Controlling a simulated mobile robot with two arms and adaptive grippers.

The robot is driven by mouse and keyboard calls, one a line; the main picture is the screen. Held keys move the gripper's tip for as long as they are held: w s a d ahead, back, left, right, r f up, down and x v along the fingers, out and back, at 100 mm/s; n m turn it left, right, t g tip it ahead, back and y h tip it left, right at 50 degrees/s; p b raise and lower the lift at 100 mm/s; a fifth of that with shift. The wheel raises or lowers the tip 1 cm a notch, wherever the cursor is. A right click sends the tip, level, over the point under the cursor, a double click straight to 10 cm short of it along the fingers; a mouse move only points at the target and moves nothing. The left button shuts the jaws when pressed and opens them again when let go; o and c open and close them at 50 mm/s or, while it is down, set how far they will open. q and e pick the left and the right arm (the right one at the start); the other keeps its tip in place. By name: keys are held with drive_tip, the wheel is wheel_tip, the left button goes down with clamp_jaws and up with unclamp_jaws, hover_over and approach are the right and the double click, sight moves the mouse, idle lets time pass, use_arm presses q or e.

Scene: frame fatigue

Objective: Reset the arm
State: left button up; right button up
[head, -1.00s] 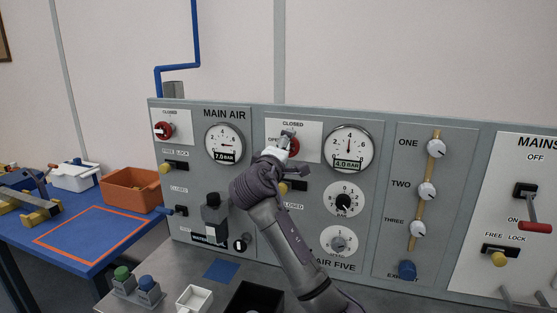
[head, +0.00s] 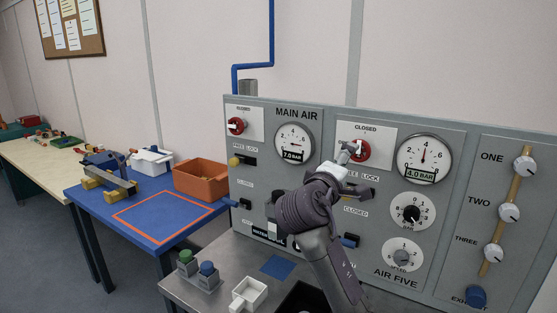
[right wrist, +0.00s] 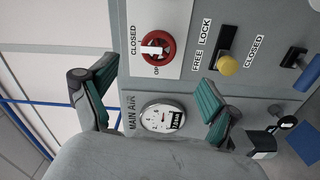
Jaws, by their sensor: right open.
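My right arm reaches up from the bottom of the head view. My left gripper is not in view.
The grey panel (head: 335,120) carries a 7.0 bar gauge (head: 294,143), a 4.0 bar gauge (head: 424,158) and several knobs. An orange bin (head: 201,181) stands on the blue table (head: 150,235). A white tray (head: 249,293) sits below the panel.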

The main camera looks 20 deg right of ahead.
drive_tip(key=s+a+f+g+y, duration=0.1)
drive_tip(key=s+a+f+y, duration=0.2)
drive_tip(key=f, duration=0.6)
drive_tip(key=s+a+f+g+y, duration=0.15)
drive_tip(key=s+f, duration=0.25)
drive_tip(key=f, duration=0.6)
drive_tip(key=s+a+f+y, duration=0.1)
drive_tip(key=s+f+y, duration=0.3)
drive_tip(key=f, duration=0.5)
drive_tip(key=s+a+f+m+g+y, duration=0.3)
drive_tip(key=s+f, duration=0.4)
drive_tip(key=s, duration=0.6)
drive_tip(key=s+a+f+m+g+y, duration=0.1)
drive_tip(key=s+a+f+g+y, duration=0.35)
drive_tip(key=s, duration=0.75)
wheel_tip(320, 180, down, 30)
drive_tip(key=s+h, duration=0.2)
drive_tip(key=s+d+f, duration=0.2)
drive_tip(key=s+f, duration=1.2)
drive_tip(key=s, duration=0.2)
drive_tip(key=shift+d+f+n+g, duration=0.2)
drive_tip(key=shift+n+g, duration=0.1)
drive_tip(key=shift+n, duration=0.1)
